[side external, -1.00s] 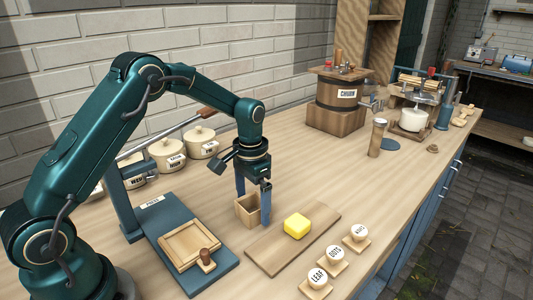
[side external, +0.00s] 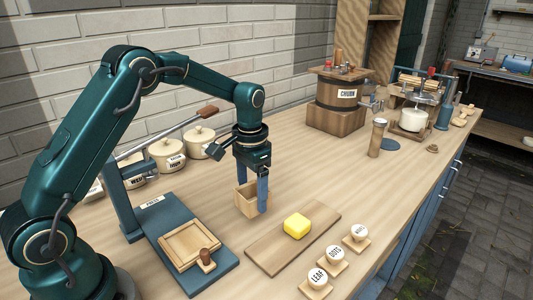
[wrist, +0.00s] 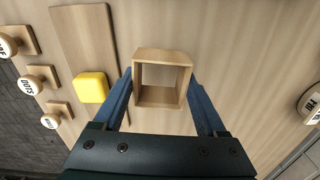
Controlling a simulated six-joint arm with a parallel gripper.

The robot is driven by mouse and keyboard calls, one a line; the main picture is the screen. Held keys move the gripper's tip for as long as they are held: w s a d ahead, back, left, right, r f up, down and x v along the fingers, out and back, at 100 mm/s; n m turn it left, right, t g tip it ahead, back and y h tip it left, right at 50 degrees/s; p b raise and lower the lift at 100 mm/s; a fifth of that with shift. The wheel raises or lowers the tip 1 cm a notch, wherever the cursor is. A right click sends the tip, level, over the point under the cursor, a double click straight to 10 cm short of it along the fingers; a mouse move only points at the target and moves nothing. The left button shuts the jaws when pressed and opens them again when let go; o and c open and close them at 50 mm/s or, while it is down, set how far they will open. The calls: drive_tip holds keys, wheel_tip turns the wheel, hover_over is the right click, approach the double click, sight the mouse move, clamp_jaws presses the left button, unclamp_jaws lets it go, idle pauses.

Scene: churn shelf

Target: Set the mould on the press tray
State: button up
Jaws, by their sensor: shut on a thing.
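The mould (side external: 241,201) is a small open-ended wooden box; in the wrist view (wrist: 160,97) I look down through it. My gripper (side external: 252,197) is shut on it, one blue finger on each side. The mould is upright and looks a little above the bench, right of the press. The press tray (side external: 172,230) is a square wooden tray with a raised rim on the blue press base (side external: 222,265). It is empty. A small wooden piece with a dark knob (side external: 207,258) sits at its near right corner.
The press lever (side external: 180,127) slants up behind the tray. A yellow butter block (side external: 297,225) lies on a wooden board (side external: 268,256) right of the mould. Labelled stamps (side external: 334,254) line the front edge. Cream pots (side external: 167,152) stand by the wall. The churn (side external: 337,105) is farther back.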

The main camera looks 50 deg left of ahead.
wheel_tip(320, 180, up, 6)
drive_tip(key=shift+n, duration=0.5)
drive_tip(key=s, duration=1.5)
drive_tip(key=shift+s+a+f, duration=0.15)
drive_tip(key=shift+a+f, duration=0.15)
drive_tip(key=shift+s, duration=0.3)
drive_tip(key=shift+a+r, duration=0.1)
drive_tip(key=shift+r, duration=0.1)
drive_tip(key=shift+f, duration=2.2)
drive_tip(key=shift+f, duration=0.75)
